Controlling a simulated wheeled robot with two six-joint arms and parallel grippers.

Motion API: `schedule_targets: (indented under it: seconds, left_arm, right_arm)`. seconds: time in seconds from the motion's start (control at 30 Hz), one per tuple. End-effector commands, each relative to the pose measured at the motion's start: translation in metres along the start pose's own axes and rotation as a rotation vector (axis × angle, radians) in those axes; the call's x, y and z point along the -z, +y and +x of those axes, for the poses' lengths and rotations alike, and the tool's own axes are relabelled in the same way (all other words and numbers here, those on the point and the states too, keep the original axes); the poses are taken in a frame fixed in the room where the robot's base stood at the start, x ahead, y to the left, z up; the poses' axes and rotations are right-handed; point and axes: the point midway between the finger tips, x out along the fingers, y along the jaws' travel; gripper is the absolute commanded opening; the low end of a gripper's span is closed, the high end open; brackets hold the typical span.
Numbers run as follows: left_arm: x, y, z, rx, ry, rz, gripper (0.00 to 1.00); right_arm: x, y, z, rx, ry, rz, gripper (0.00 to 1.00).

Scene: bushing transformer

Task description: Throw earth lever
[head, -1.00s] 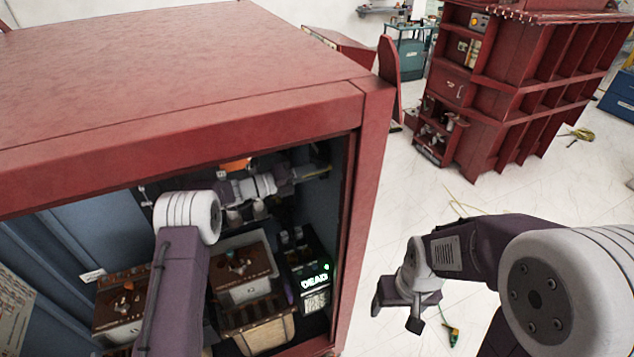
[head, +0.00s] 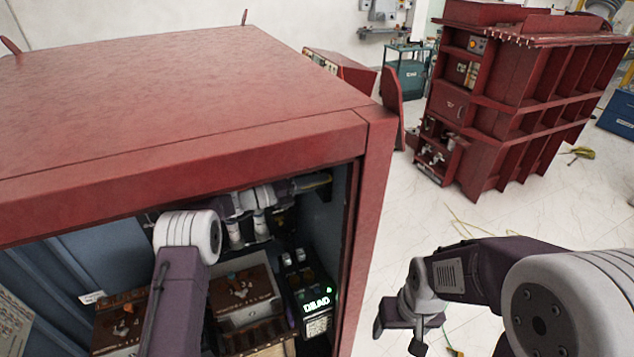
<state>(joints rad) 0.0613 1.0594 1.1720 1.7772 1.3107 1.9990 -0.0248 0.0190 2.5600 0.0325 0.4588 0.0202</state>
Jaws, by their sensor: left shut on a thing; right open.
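The open-fronted red cabinet (head: 190,160) fills the left of the head view. My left arm reaches in through its front opening. My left gripper (head: 305,186) is high inside, just below the top edge near the right inner wall. It is shut on a thin, dark olive bar (head: 318,182) that seems to be the earth lever. The cabinet edge and the gripper hide most of this bar, so its full shape and position do not show. My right gripper (head: 400,330) is open and empty, outside the cabinet to the right, over the floor.
Inside, below my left arm, are terminal boxes (head: 243,293) and a black unit whose lit display (head: 317,303) seems to read "DEAD". The cabinet's right post (head: 365,230) stands between my arms. Another red cabinet (head: 520,90) stands at the back right, with open floor before it.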

Motion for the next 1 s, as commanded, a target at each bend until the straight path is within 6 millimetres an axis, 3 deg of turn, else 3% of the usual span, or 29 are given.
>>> schedule_targets:
  seconds: [0.07,0.1,0.17,0.53,0.8,1.0]
  left_arm:
    - [-0.003,-0.004,0.000,0.005,-0.005,0.006,0.00]
    - [-0.003,-0.004,0.000,0.005,-0.005,0.006,0.25]
    - [-0.003,-0.004,0.000,0.004,-0.005,0.006,0.41]
    - [-0.001,0.001,-0.007,0.000,-0.004,0.002,0.41]
    - [0.000,0.004,-0.064,0.001,-0.006,0.005,0.41]
    - [-0.001,0.000,-0.089,0.002,-0.004,0.004,0.41]
  right_arm:
    - [0.000,0.000,-0.001,0.000,0.000,0.000,0.72]
    - [0.000,0.000,-0.001,0.000,0.000,0.000,0.72]
    - [0.000,0.000,-0.001,0.000,0.000,0.000,0.72]
    - [-0.001,0.000,0.006,0.000,0.000,0.000,0.72]
    - [-0.004,0.001,0.038,0.000,0.000,0.000,0.72]
    - [-0.005,0.001,0.046,0.000,0.000,0.000,0.72]
